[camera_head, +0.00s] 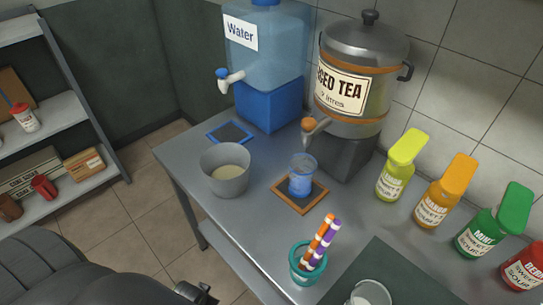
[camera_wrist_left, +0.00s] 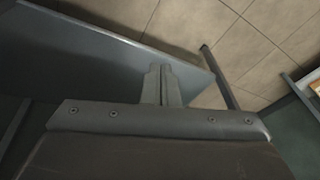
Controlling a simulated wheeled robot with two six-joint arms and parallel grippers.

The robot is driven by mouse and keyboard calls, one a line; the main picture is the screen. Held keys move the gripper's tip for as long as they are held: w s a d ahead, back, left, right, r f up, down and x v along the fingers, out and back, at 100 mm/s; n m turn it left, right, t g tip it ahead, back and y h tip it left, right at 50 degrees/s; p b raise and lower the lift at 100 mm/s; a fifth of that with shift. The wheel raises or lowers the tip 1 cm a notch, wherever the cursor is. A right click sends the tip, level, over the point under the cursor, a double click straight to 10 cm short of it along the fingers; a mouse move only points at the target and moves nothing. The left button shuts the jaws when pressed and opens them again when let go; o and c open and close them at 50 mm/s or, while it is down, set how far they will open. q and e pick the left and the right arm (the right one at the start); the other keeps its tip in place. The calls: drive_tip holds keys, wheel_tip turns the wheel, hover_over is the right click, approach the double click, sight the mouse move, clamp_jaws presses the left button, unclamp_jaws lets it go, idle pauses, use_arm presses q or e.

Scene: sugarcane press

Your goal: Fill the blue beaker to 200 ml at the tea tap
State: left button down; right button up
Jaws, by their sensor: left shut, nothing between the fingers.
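The blue beaker (camera_head: 301,184) stands upright on a wood-edged dark mat (camera_head: 287,202), just below the tea tap (camera_head: 311,124). Its level marks are too small to read, and I cannot tell whether it holds liquid. The tap has an orange top and sits on the iced tea dispenser (camera_head: 345,85). My left gripper (camera_head: 196,292) is low at the bottom of the head view, beside the counter's front edge and well away from the beaker. In the left wrist view its fingers (camera_wrist_left: 161,86) are shut together and empty. My right gripper is not in view.
A grey pot (camera_head: 226,170) with pale contents stands left of the beaker. A blue water dispenser (camera_head: 268,50) is behind it. Syrup bottles (camera_head: 398,168) line the right. The counter's front edge (camera_head: 213,248) lies near my left gripper.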

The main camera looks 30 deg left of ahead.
use_arm(q)
drive_tip(key=w+d+r+m+t+h+p, duration=0.1)
drive_tip(key=w+r, duration=0.7)
drive_tip(key=r, duration=1)
drive_tip(key=w+d+r+m+t+h+p, duration=0.1)
drive_tip(key=w+d+r+t, duration=0.5)
drive_tip(key=r, duration=1.2)
drive_tip(key=w+d+r+m+t+h+p, duration=0.1)
drive_tip(key=w+d+r+m+t+h, duration=0.2)
drive_tip(key=w+r, duration=0.6)
wheel_tip(320, 180, up, 10)
drive_tip(key=shift+w+d+f+t+h+p, duration=0.25)
drive_tip(key=shift+w+d+t+h+p, duration=0.25)
drive_tip(key=shift+t+h, duration=0.5)
drive_tip(key=shift+s, duration=0.2)
drive_tip(key=shift+w+d, duration=0.1)
drive_tip(key=p, duration=0.1)
hover_over(308, 125)
drive_tip(key=s, duration=0.2)
drive_tip(key=f, duration=0.2)
drive_tip(key=shift+a+f+p, duration=0.15)
drive_tip(key=shift+f+p, duration=0.05)
drive_tip(key=shift+f, duration=0.85)
drive_tip(key=shift+a+f+p, duration=0.15)
drive_tip(key=shift+f, duration=0.85)
